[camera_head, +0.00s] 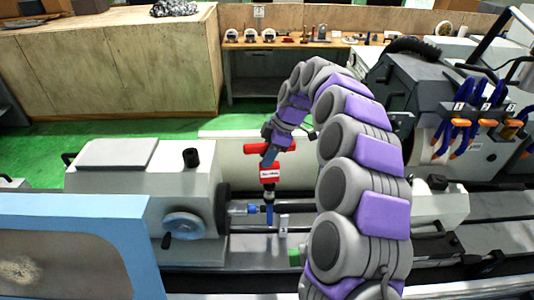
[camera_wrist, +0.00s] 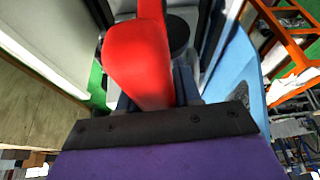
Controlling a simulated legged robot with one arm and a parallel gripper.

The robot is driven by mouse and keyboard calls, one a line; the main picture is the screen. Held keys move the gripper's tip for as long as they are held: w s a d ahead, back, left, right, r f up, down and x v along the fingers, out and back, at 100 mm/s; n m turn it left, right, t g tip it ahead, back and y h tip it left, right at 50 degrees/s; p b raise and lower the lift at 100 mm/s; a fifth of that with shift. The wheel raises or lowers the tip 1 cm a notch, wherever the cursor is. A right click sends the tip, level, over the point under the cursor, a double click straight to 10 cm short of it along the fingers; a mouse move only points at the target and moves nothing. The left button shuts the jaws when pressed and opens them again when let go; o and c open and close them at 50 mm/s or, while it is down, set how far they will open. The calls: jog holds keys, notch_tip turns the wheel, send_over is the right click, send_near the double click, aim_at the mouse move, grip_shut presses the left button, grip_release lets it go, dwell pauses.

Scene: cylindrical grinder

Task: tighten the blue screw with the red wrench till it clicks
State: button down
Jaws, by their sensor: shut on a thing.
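The red wrench (camera_head: 270,172) has a T-shaped handle and a red body with a white label. In the head view it stands about upright over the workpiece line of the grinder. My gripper (camera_head: 269,157) is shut on its handle from above. In the wrist view the red handle (camera_wrist: 139,62) sticks out between the dark jaws (camera_wrist: 155,100). Below the wrench's dark shaft is a blue upright piece (camera_head: 269,215), which looks like the blue screw. The wrench's lower end appears to meet it, but I cannot tell how far it is seated.
The grinder's headstock (camera_head: 145,185) with a handwheel (camera_head: 185,226) is left of the wrench. My arm hides part of the machine on the right. A blue-framed panel (camera_head: 110,213) fills the front left. A bench (camera_head: 305,43) with small items stands at the back.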

jog(key=shift+f+b, duration=0.85)
jog(key=shift+f, duration=0.2)
dwell(0.8)
jog(key=shift+d+f+m+t, duration=0.1)
jog(key=shift+f+m+t, duration=0.1)
jog(key=shift+m, duration=0.3)
jog(key=shift+f+m+t, duration=0.1)
jog(key=shift+m+t, duration=0.1)
jog(key=shift+m, duration=0.3)
jog(key=shift+m+t+b, duration=0.35)
jog(key=shift+m+t, duration=0.05)
jog(key=shift+m, duration=1)
jog(key=shift+w+d+m+t+h+p, duration=0.15)
jog(key=shift+m+t+h, duration=0.15)
jog(key=shift+m, duration=0.65)
jog(key=shift+a+m+t+h+p, duration=0.15)
jog(key=shift+m+t, duration=0.25)
jog(key=shift+m, duration=0.55)
jog(key=shift+d+m+t+h+p, duration=0.1)
jog(key=shift+m+t+h+p, duration=0.35)
jog(key=shift+m, duration=0.95)
jog(key=shift+d+m+t+h+p, duration=0.1)
jog(key=shift+m+t+h+p, duration=0.3)
jog(key=shift+m, duration=1)
jog(key=shift+n+g+b, duration=0.25)
jog(key=shift+n+b, duration=0.05)
jog(key=shift+n, duration=0.1)
